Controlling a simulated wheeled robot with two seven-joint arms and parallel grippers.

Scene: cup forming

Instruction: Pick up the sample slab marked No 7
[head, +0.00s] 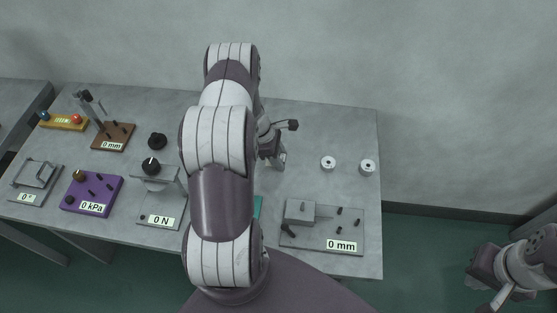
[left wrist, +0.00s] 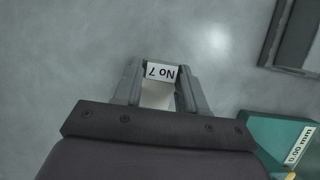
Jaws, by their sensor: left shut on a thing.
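The sample slab marked No 7 (left wrist: 160,74) is a small pale block with a white label, which reads upside down in the left wrist view. My left gripper (left wrist: 161,88) is shut on it, with one grey finger on each side. In the head view my left gripper (head: 278,160) is over the middle of the table, partly behind my own arm; I cannot make out the slab there. My right gripper (head: 480,278) is at the lower right, off the table, and its jaws are not clear.
The grey table (head: 325,120) carries a purple 0 kPa device (head: 92,193), a 0 N press (head: 160,200), a 0 mm plate device (head: 325,228) and two white discs, one of them here (head: 328,163). A teal gauge (left wrist: 275,140) is right of the left gripper.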

